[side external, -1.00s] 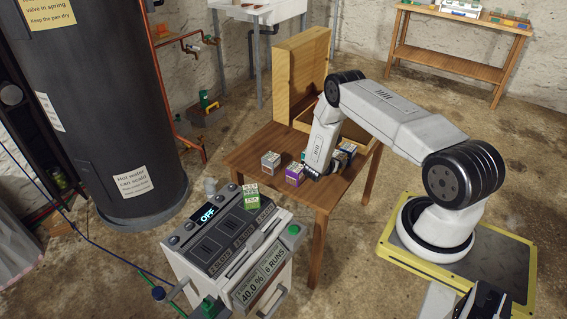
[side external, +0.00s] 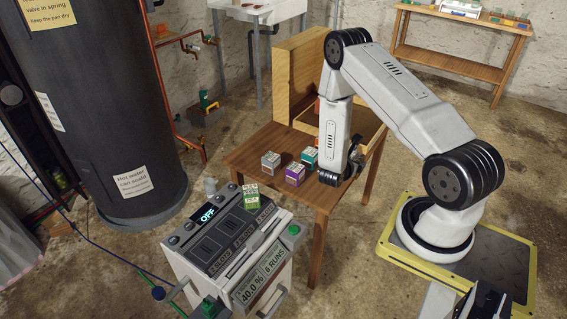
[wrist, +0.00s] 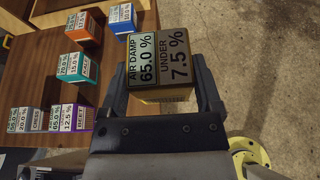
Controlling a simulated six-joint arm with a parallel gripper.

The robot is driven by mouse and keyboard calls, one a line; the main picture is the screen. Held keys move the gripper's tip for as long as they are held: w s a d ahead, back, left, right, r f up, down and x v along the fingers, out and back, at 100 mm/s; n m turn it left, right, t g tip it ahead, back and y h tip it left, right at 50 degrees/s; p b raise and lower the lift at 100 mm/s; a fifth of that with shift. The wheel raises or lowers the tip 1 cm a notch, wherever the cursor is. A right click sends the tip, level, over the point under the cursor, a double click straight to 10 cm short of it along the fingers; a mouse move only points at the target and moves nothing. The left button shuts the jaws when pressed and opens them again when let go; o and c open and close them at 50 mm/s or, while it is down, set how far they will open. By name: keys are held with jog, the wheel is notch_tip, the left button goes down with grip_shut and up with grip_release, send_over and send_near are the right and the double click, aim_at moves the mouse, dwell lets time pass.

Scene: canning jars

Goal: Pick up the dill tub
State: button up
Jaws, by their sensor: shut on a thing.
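A dark yellow-brown tub (wrist: 160,60) is between the two fingers of my gripper (wrist: 162,88) in the wrist view. The fingers are shut on its sides. Its labels read "AIR DAMP 65.0 %" and "UNDER 7.5 %"; I see no plant name on it, so I cannot tell whether it is the dill tub. In the side view my gripper (side external: 354,166) is over the right part of the wooden table, and the held tub is hidden there.
A teal tub (side external: 309,157), purple tub (side external: 294,174) and grey tub (side external: 270,163) stand on the table (side external: 249,149). The wrist view also shows an orange tub (wrist: 82,29) and a blue tub (wrist: 124,22). A grey machine (side external: 222,240) stands in front.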

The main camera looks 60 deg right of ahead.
jog(key=shift+s+a+r, duration=0.45)
jog(key=shift+s+a, duration=0.15)
jog(key=shift+s, duration=0.15)
jog(key=w+a+n+t+y, duration=0.2)
jog(key=w+a+n+t, duration=0.2)
jog(key=a, duration=0.6)
jog(key=w+a+n+t+y, duration=0.3)
jog(key=w+a+n+t, duration=0.1)
jog(key=a, duration=0.6)
jog(key=w+a+n+t+y, duration=0.3)
jog(key=w+a+n+t, duration=0.1)
jog(key=a, duration=0.6)
jog(key=shift+w+a+n+t, duration=0.2)
jog(key=shift+w+n+t, duration=0.1)
jog(key=shift+n, duration=0.5)
